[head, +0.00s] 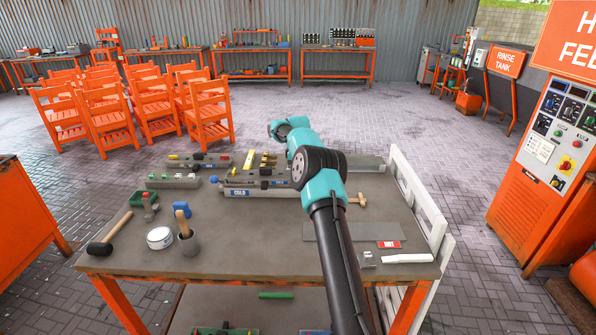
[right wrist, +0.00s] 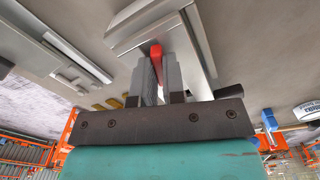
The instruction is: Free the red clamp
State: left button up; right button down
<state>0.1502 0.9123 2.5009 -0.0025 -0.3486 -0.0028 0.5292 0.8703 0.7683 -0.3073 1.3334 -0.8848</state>
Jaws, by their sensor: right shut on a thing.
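In the right wrist view, my right gripper (right wrist: 157,66) is shut on a narrow red piece (right wrist: 155,50), which I take to be part of the red clamp. The piece sits between the fingertips, against a grey metal bar or trough (right wrist: 160,25). Most of the clamp is hidden by the fingers and metal. In the head view my right arm reaches over the bench to the grey trough marked COLD (head: 240,193). The gripper and red clamp cannot be made out there. My left gripper is not in view.
The front middle is clear.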

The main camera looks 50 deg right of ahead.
jog(key=shift+n, duration=0.3)
jog(key=n, duration=0.3)
jog(key=shift+n, duration=0.3)
jog(key=c, duration=1.1)
grip_release()
jog(key=shift+o, duration=0.2)
jog(key=shift+r, duration=3.55)
jog(key=shift+a, duration=0.1)
